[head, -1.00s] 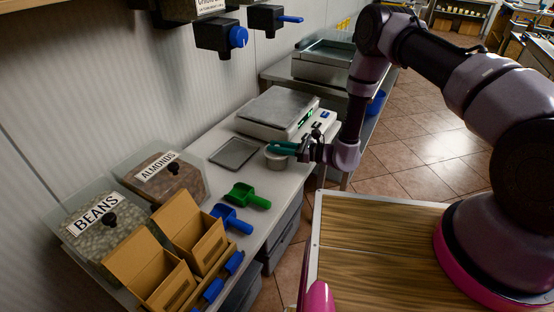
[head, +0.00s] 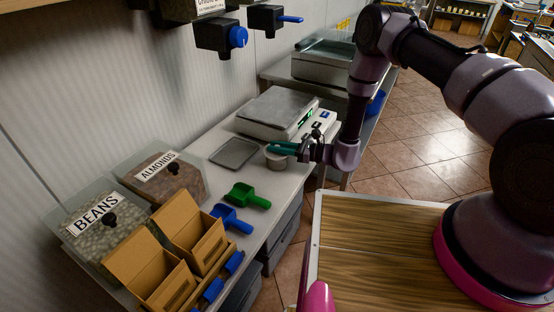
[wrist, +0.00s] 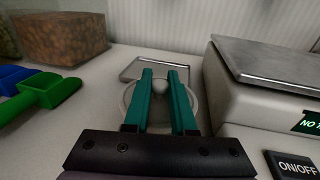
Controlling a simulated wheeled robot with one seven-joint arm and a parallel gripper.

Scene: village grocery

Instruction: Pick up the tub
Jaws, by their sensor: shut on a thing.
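The tub (head: 276,161) is a small, round, pale grey container on the counter, just in front of the scale. In the wrist view its round rim (wrist: 127,97) shows on both sides of my fingers, with a small rounded knob (wrist: 160,88) between them. My gripper (head: 283,149) has teal fingers and is shut on the tub from above. In the wrist view the fingers (wrist: 160,82) stand a little apart over its middle. The fingers hide part of the tub. I cannot tell whether its base touches the counter.
A scale (head: 277,109) stands close behind the tub. A flat grey tray (head: 233,153) lies to its left. A green scoop (head: 247,196), a blue scoop (head: 231,218), cardboard boxes (head: 196,231) and bins of almonds (head: 166,180) and beans (head: 99,225) fill the near counter.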

